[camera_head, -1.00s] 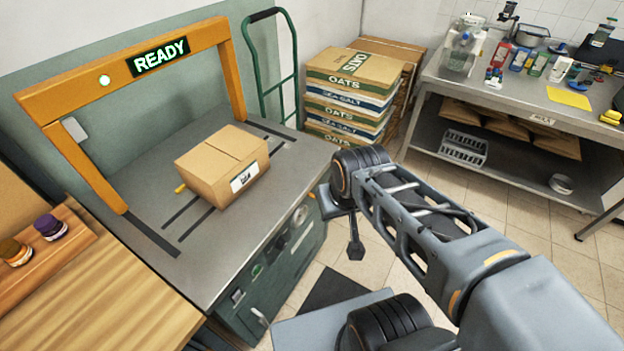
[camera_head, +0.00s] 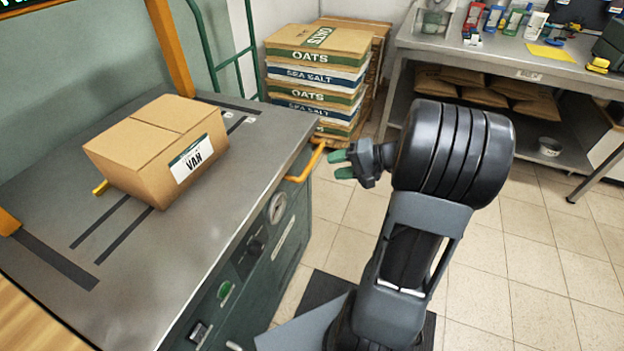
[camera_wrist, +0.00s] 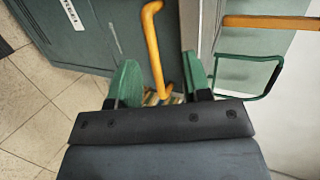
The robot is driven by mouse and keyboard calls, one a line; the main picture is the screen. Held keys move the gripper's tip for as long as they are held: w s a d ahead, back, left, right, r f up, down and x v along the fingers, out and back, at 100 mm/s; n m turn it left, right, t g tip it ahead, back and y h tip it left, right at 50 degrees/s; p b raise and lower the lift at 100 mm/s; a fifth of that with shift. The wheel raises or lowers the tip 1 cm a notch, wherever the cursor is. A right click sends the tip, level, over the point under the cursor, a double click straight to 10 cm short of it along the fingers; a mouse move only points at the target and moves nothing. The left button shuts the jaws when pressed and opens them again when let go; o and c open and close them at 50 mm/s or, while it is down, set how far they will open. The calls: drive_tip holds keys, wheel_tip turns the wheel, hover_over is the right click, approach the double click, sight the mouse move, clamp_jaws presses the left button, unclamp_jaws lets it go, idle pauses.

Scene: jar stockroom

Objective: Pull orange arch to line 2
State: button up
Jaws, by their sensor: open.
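The orange arch (camera_head: 170,45) stands on the grey metal worktop; only parts of it show in the head view, its far post and the foot of its near post at the left edge. An orange bar (camera_wrist: 270,22) at the upper right of the wrist view looks like part of it. Dark lines (camera_head: 122,235) cross the worktop; their small labels are unreadable. A yellow-orange handle (camera_head: 305,165) sticks out from the bench's side. My gripper (camera_head: 342,163) is open, its green fingers pointing at this handle. In the wrist view the handle (camera_wrist: 155,50) appears between the fingertips; contact is unclear.
A cardboard box (camera_head: 155,150) sits on the worktop between the arch posts. A green hand truck (camera_head: 225,50) and stacked oats and sea salt sacks (camera_head: 315,80) stand behind. A steel table (camera_head: 490,50) is at the back right. Tiled floor (camera_head: 500,270) is clear at right.

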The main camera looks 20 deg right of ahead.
sight(312, 158)
drive_tip(key=w+d+f+m+t+b, duration=0.1)
drive_tip(key=d+f+m+t+b, duration=0.1)
drive_tip(key=d+f+t, duration=0.3)
drive_tip(key=shift+g, duration=0.7)
drive_tip(key=x, duration=0.4)
drive_tip(key=b+x, duration=0.1)
drive_tip(key=x, duration=0.3)
drive_tip(key=w+r+b+x, duration=0.1)
drive_tip(key=x, duration=0.3)
drive_tip(key=shift+w+d, duration=0.1)
drive_tip(key=shift+d, duration=0.1)
drive_tip(key=shift+r, duration=0.1)
drive_tip(key=shift+c, duration=0.4)
clamp_jaws()
